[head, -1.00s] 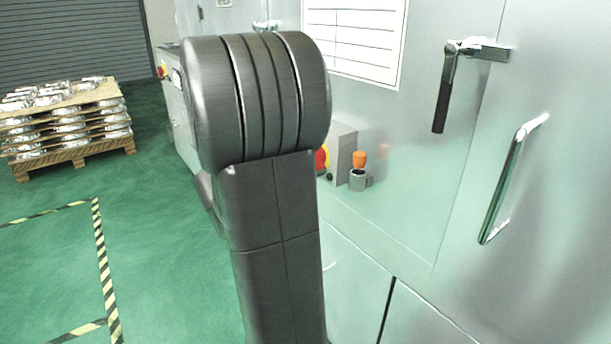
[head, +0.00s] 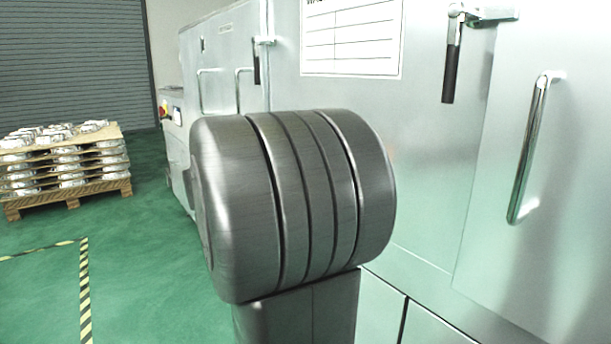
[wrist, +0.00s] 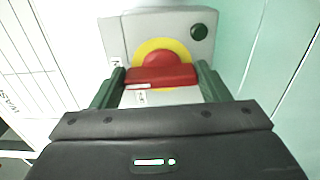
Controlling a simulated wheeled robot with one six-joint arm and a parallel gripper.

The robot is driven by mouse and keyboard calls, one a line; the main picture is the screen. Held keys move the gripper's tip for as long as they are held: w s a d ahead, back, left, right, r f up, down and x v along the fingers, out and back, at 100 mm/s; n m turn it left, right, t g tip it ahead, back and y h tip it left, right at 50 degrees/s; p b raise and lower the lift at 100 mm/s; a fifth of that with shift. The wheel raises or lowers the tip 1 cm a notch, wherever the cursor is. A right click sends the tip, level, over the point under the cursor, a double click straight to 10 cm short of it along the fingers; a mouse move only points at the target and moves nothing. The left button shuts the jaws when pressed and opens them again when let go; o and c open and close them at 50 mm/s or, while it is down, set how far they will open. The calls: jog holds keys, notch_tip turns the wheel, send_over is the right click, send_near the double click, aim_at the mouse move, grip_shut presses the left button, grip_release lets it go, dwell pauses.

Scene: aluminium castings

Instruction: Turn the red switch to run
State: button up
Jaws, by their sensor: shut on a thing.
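The red switch (wrist: 160,75) is in the wrist view, a red bar handle with a rounded red hub on a yellow disc (wrist: 140,50), mounted on a grey box (wrist: 118,30). The bar lies across the picture, almost level, with a white mark at its left end. My gripper (wrist: 161,77) has one finger at each end of the bar and is shut on it. Small print below the bar and a small label left of the disc are too blurred to read. In the head view my arm hides the switch and my gripper.
A dark round button (wrist: 199,32) sits on the box's upper right. In the head view, a grey cabinet carries a dark lever handle (head: 453,70), a bar handle (head: 527,150) and a white sign (head: 350,45). A loaded pallet (head: 70,195) stands left on open green floor.

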jog(key=shift+m, duration=0.3)
jog(key=o, duration=1)
jog(key=p+v, duration=0.2)
jog(key=v, duration=1.2)
jog(key=shift+d, duration=0.1)
jog(key=b+x, duration=0.2)
jog(key=x, duration=1.1)
jog(key=shift+w+d, duration=0.3)
